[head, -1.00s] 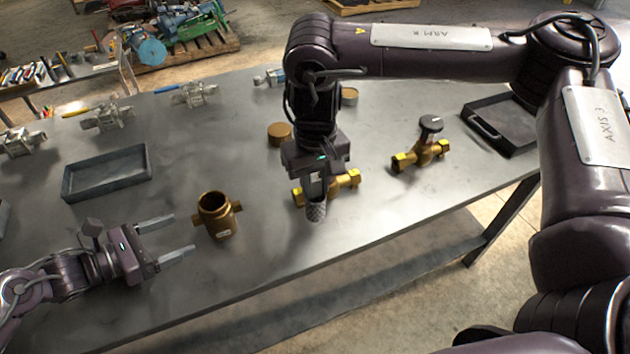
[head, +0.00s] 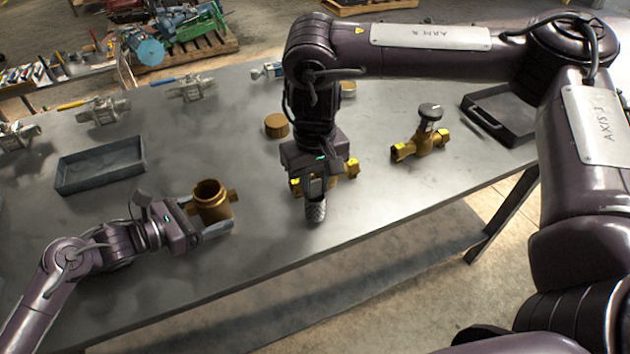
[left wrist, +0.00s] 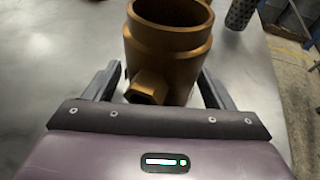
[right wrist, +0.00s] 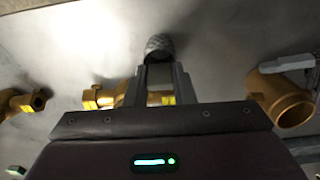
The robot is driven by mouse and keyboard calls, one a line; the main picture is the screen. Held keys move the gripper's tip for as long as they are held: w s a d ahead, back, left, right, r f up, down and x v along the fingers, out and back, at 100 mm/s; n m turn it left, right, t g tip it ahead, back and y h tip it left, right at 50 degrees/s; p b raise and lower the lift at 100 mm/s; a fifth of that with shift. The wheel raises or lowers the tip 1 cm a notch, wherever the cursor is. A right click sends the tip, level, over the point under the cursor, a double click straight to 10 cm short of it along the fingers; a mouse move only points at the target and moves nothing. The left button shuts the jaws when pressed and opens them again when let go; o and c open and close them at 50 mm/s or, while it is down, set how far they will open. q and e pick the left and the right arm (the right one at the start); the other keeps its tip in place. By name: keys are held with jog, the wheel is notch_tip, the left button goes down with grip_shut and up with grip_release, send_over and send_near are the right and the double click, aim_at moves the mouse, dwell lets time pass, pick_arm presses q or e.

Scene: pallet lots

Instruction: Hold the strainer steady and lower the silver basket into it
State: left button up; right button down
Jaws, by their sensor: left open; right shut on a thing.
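The strainer (head: 211,202) is a brass body with a round open top, standing upright on the metal table. It fills the middle of the left wrist view (left wrist: 168,45). My left gripper (head: 212,220) is open, with its fingers on either side of the strainer body; I cannot see them touching it. The silver basket (head: 315,211) is a small perforated cylinder, held by my right gripper (head: 314,198) to the right of the strainer. The basket also shows at the fingertips in the right wrist view (right wrist: 159,44) and at the top right of the left wrist view (left wrist: 239,14).
A brass valve (head: 350,168) lies behind my right gripper, and another with a black knob (head: 421,140) stands further right. A round brass cap (head: 276,125) lies behind. A grey tray (head: 100,166) is at left, a black tray (head: 500,112) at right. The table's front edge is close.

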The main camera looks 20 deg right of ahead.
pick_arm(q)
jog(key=shift+s+d+r, duration=0.1)
pick_arm(e)
jog(key=shift+s, duration=0.1)
pick_arm(q)
jog(key=c, duration=0.7)
jog(key=o, duration=0.8)
jog(key=c, duration=1.4)
